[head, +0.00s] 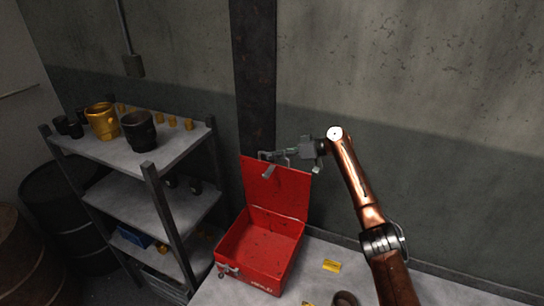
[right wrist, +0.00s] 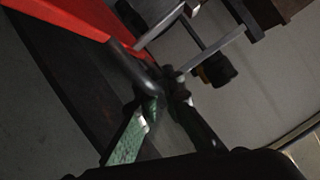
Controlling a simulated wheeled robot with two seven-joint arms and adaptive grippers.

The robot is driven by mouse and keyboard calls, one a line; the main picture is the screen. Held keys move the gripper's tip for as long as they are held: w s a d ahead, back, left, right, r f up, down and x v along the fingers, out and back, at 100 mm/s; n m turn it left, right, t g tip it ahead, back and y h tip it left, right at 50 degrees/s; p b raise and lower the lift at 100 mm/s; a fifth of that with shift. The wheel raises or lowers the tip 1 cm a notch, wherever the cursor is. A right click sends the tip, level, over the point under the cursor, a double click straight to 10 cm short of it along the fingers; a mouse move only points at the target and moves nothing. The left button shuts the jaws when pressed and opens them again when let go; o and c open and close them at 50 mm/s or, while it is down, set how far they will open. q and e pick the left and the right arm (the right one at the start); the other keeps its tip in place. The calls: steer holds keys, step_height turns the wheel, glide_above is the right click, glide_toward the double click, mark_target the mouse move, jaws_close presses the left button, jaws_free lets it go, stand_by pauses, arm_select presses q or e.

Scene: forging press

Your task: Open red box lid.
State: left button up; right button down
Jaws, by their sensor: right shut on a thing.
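The red box (head: 254,254) stands on the light table, with its lid (head: 277,190) raised nearly upright at the back. The inside of the box shows and looks empty. My right gripper (head: 275,162) is at the top edge of the lid, shut on the lid. In the right wrist view, the red lid (right wrist: 72,17) shows at the upper left, beside the gripper fingers (right wrist: 155,95); the exact contact is dark and hard to see. My left gripper is in neither view.
A metal shelf (head: 150,155) stands left of the table and holds a gold cup (head: 102,121), a dark cup (head: 138,131) and small gold parts. A yellow piece (head: 331,266) lies on the table right of the box. The wall is close behind the lid.

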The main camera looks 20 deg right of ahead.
steer(key=c, duration=2.3)
jaws_free()
steer(key=shift+f, duration=0.15)
steer(key=shift+c, duration=0.2)
steer(key=shift+o, duration=1.3)
steer(key=shift+d, duration=0.2)
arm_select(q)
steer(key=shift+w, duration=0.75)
arm_select(e)
steer(key=v, duration=1.1)
steer(key=shift+s+d+r, duration=0.15)
steer(key=shift+d+r, duration=0.1)
steer(key=shift+d, duration=0.05)
